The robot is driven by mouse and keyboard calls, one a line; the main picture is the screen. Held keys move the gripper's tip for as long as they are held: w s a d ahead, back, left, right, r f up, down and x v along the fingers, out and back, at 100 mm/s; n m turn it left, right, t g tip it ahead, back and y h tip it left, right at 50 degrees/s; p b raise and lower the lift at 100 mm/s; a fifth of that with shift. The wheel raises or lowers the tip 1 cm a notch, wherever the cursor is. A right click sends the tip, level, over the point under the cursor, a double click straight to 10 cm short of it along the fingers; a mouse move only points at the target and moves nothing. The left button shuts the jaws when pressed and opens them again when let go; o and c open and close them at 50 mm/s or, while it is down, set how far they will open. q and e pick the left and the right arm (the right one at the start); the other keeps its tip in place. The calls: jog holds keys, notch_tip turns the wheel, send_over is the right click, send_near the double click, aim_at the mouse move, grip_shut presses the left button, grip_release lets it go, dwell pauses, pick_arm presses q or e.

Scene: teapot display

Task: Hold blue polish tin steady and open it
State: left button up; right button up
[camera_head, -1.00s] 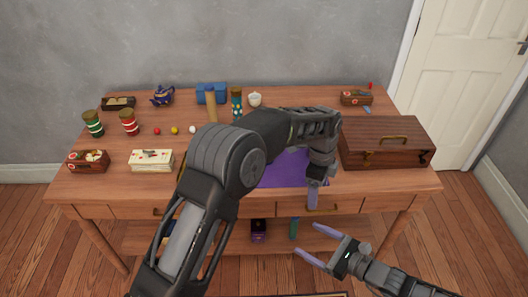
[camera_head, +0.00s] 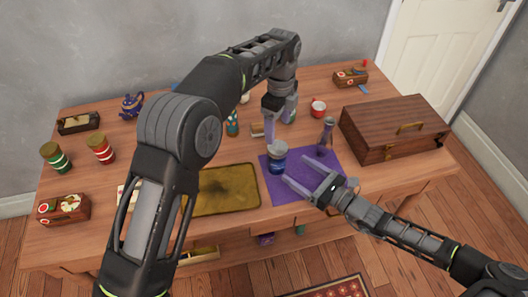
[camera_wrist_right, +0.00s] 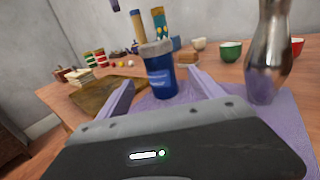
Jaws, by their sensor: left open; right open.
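The blue polish tin (camera_head: 278,164) stands upright on the purple mat (camera_head: 325,185), with its grey lid (camera_head: 279,147) on. My right gripper (camera_head: 294,169) is open, low over the mat, its fingers pointing at the tin. In the right wrist view the tin (camera_wrist_right: 161,80) stands just beyond and between the two open fingers, apart from them.
A shiny metal vessel (camera_head: 327,132) stands at the mat's right back edge, also near the right finger in the wrist view (camera_wrist_right: 268,60). A wooden case (camera_head: 385,120) is at the right. A stained brown tray (camera_head: 225,190) lies left of the mat. A red cup (camera_head: 318,108) stands behind.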

aim_at(284, 161)
jog(key=shift+s+d, duration=0.15)
jog(key=shift+x, duration=4)
jog(key=shift+c, duration=0.3)
grip_shut()
